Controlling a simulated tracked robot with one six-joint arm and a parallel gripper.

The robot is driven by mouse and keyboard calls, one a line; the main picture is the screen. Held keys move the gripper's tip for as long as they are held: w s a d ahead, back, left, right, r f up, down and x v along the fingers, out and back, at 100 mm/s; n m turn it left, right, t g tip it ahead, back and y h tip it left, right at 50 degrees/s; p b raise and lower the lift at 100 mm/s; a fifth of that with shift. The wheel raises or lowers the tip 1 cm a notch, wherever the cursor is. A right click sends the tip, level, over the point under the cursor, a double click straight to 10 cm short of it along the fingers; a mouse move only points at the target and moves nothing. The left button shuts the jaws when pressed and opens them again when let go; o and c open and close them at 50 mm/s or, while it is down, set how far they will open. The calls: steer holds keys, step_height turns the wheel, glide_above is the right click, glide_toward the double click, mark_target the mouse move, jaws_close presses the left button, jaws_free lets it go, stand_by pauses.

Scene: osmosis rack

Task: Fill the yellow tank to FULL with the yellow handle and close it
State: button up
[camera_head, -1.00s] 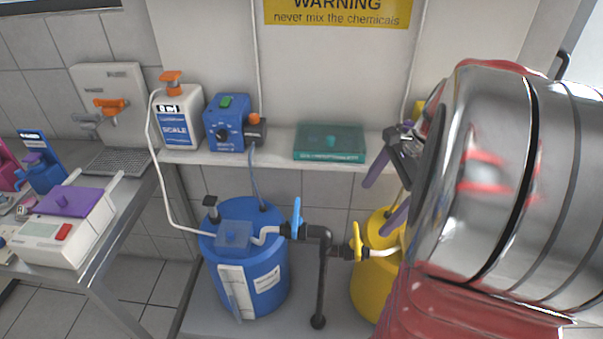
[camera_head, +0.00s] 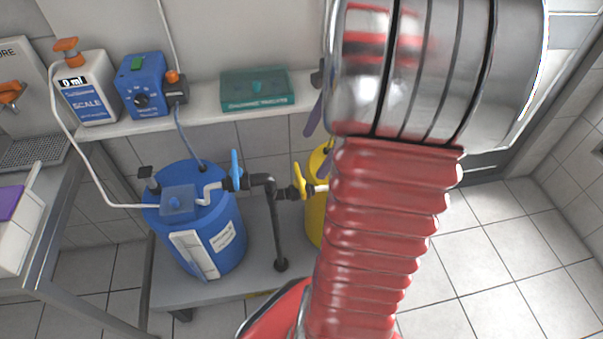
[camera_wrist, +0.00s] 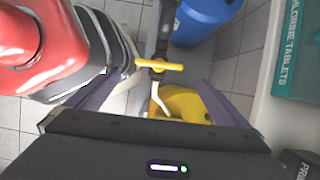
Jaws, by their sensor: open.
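The yellow tank (camera_head: 315,215) stands on a low grey platform, mostly hidden behind my arm in the head view. The yellow handle (camera_head: 299,181) sits on the black pipe beside the tank and points mostly upward in that view. In the wrist view the yellow handle (camera_wrist: 160,65) lies crosswise, and part of the yellow tank (camera_wrist: 188,102) shows below it. My gripper (camera_wrist: 158,88) is open and empty, its purple fingers on either side of the handle's line in the picture. No contact shows. The tank's fill level is hidden.
A blue tank (camera_head: 220,235) with a blue handle (camera_head: 236,168) stands left of the yellow one. The shelf (camera_head: 205,118) above bears a white scale bottle (camera_head: 90,98), a blue pump box (camera_head: 140,85) and a green box (camera_head: 255,90). Tiled floor (camera_head: 500,240) is clear at right.

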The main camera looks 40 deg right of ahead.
mark_target(300, 176)
steer(key=x, duration=1)
steer(key=shift+f, duration=0.1)
steer(key=shift+c, duration=0.4)
steer(key=c, duration=0.8)
